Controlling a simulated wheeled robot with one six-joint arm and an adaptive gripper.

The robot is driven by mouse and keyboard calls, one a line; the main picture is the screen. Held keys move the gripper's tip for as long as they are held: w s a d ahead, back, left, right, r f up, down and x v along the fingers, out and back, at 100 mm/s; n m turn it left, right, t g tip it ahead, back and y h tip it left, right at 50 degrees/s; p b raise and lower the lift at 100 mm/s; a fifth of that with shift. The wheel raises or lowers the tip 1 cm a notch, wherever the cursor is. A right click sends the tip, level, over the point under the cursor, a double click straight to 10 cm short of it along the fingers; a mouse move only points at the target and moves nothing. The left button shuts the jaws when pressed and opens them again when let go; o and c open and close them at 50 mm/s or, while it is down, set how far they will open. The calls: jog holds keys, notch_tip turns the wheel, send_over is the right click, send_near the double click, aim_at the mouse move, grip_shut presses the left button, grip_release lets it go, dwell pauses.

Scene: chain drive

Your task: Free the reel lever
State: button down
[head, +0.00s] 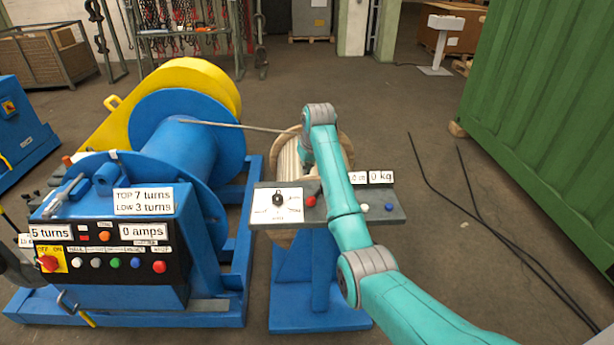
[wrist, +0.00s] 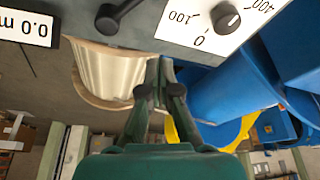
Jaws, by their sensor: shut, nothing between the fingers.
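A black lever with a rounded knob (wrist: 108,22) shows on the grey panel at the top of the wrist view. It looks like the reel lever; whether anything holds it I cannot see. In the head view my gripper is hidden.
A black dial knob (wrist: 226,16) sits on a white scale plate beside the lever. The blue winch (head: 188,150) with its yellow guard stands left, a line running from it toward the reel. A green container (head: 555,120) stands right; cables lie on the open floor between.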

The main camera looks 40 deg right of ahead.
jog(key=x, duration=0.8)
jog(key=shift+f, duration=0.35)
jog(key=shift+s+a+f, duration=0.1)
jog(key=shift+s+a, duration=0.1)
jog(key=shift+s, duration=0.7)
jog(key=shift+s+a+f, duration=0.15)
jog(key=shift+s, duration=0.75)
